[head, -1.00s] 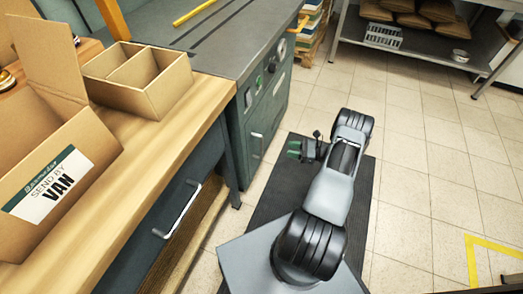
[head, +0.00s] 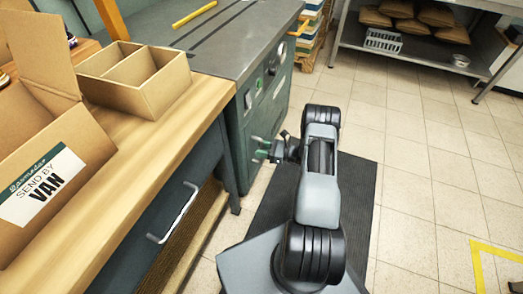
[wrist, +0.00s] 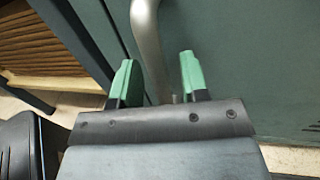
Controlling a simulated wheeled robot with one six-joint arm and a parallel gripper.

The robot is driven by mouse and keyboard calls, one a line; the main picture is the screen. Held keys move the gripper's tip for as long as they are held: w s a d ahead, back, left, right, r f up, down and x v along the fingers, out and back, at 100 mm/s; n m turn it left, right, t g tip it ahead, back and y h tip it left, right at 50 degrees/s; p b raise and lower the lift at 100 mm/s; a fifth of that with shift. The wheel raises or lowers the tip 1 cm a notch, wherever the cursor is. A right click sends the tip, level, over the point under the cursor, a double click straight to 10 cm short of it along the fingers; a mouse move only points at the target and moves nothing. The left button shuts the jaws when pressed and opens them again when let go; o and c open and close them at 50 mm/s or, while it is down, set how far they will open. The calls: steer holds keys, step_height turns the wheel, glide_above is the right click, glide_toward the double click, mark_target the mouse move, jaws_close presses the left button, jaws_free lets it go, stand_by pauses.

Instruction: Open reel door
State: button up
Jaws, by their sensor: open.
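The reel door is the dark green front panel (head: 270,112) of the grey-topped machine cabinet. In the wrist view its green face (wrist: 240,60) fills the upper right, with a curved silver bar handle (wrist: 148,40) on it. My gripper (head: 262,149) is open in front of the door, low at the cabinet's front. In the wrist view the green fingers of my gripper (wrist: 155,82) stand on either side of the handle, which runs between them without being clamped. The door looks shut. In the head view the gripper largely hides the handle.
A wooden bench (head: 150,128) with a drawer handle (head: 176,214) stands at left, carrying a divided box (head: 150,98) and a van-labelled carton (head: 85,150). A black mat (head: 355,195) lies under my arm. Tiled floor (head: 420,200) is open at right; a shelf (head: 410,55) stands behind.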

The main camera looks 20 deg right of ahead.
stand_by(0.3)
jaws_close()
stand_by(0.4)
